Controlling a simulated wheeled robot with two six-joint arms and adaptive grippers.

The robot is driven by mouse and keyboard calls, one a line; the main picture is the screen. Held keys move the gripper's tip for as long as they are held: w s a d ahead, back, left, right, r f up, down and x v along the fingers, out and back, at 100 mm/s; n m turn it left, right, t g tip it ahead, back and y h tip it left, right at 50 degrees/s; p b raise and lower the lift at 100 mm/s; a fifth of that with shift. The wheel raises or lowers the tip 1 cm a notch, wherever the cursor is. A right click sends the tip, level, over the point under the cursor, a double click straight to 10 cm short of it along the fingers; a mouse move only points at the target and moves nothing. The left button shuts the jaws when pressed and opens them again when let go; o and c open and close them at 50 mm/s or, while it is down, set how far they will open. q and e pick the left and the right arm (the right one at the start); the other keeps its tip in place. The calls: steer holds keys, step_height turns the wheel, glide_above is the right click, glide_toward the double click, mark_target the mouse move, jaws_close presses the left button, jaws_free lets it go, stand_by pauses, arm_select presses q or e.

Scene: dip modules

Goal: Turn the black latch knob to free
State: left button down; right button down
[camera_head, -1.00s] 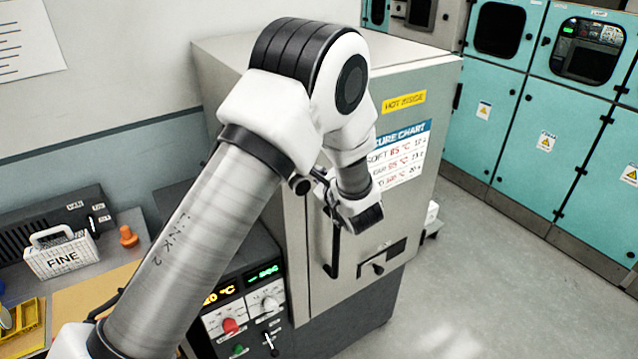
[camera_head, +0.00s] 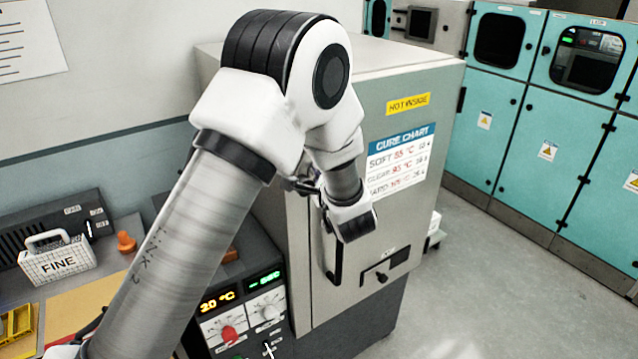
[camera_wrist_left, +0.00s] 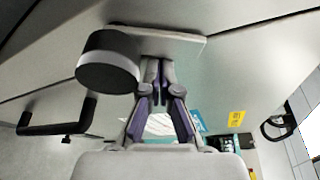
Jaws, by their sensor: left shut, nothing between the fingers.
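The black latch knob (camera_wrist_left: 108,62), a thick round knob with a paler side, sits on a pale plate (camera_wrist_left: 178,38) close up in the left wrist view. My left gripper (camera_wrist_left: 157,64) is shut and empty, its fingertips just right of the knob, beside it and not around it. I cannot tell whether they touch. In the head view my left gripper (camera_head: 306,186) is mostly hidden by my wrist, at the left part of the grey oven door (camera_head: 420,185). The knob is hidden there. My right gripper is not in view.
A black bar handle (camera_head: 334,252) stands out from the door below my wrist, and shows left in the wrist view (camera_wrist_left: 60,128). A dark slot with a small knob (camera_head: 382,275) is lower right. A control panel (camera_head: 240,310) stands left. Open floor lies right.

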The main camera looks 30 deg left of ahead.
arm_select(q)
steer(key=shift+s+a+r+n+t+y+b, duration=0.2)
steer(key=shift+s+r+n+t+b, duration=0.2)
steer(key=shift+n, duration=0.65)
steer(key=shift+s+a+r+n+t+y+b, duration=0.15)
steer(key=shift+s+r+n+b, duration=0.3)
steer(key=shift+n, duration=0.55)
steer(key=shift+s+a+r+n+t+y+b, duration=0.1)
steer(key=shift+s+r+n+t+y+b, duration=0.3)
steer(key=shift+n, duration=0.65)
steer(key=shift+w+f, duration=0.1)
steer(key=shift+w, duration=0.05)
